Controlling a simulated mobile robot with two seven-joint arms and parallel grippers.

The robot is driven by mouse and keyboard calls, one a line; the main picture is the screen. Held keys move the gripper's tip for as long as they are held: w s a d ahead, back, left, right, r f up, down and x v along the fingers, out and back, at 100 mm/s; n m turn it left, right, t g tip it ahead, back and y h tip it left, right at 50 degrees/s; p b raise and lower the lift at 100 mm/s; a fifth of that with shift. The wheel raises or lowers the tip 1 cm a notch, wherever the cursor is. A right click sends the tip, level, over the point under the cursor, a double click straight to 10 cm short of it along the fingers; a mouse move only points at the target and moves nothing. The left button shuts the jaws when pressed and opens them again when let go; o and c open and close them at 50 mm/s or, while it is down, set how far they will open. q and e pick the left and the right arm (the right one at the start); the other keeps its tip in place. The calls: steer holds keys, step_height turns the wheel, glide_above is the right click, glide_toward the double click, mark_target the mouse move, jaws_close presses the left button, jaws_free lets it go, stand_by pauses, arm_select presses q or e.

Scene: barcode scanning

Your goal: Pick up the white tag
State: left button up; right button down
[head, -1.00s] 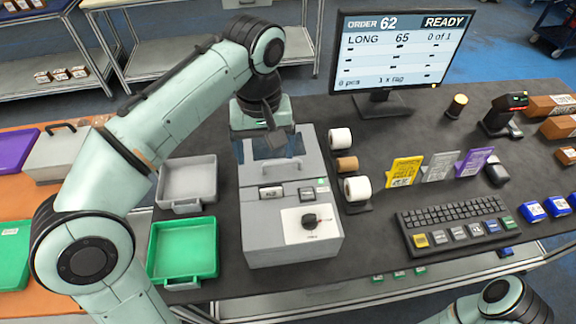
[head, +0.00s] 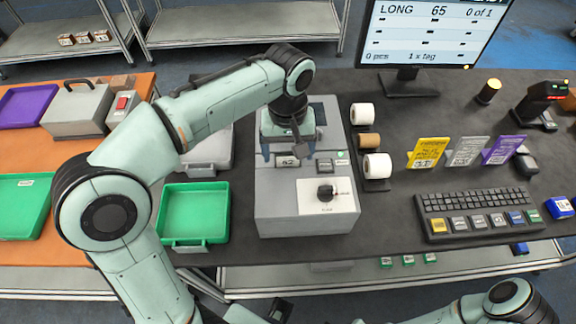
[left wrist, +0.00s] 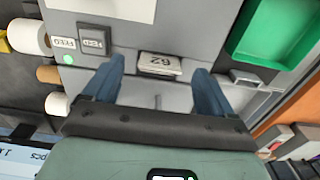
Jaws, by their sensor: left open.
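The white tag (head: 287,161) sits in the front slot of the grey printer (head: 285,212). In the left wrist view the tag (left wrist: 160,64) shows the number 62 upside down and sticks out of the slot. My left gripper (head: 289,152) is open above the printer front, with blue fingers. In the left wrist view the fingers of this gripper (left wrist: 159,72) stand on either side of the tag, with gaps between them and it. Contact is not visible. My right forearm shows at the bottom right, but its gripper is not clearly visible.
A green tray (head: 195,212) and a grey tray (head: 208,155) lie left of the printer. Label rolls (head: 368,140) stand close on its right. Farther right are the keyboard (head: 478,212), yellow, grey and purple tags on stands, and the monitor (head: 425,35).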

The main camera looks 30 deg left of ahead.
arm_select(q)
steer(key=shift+f, duration=0.6)
steer(key=c, duration=1.4)
steer(key=shift+r, duration=0.1)
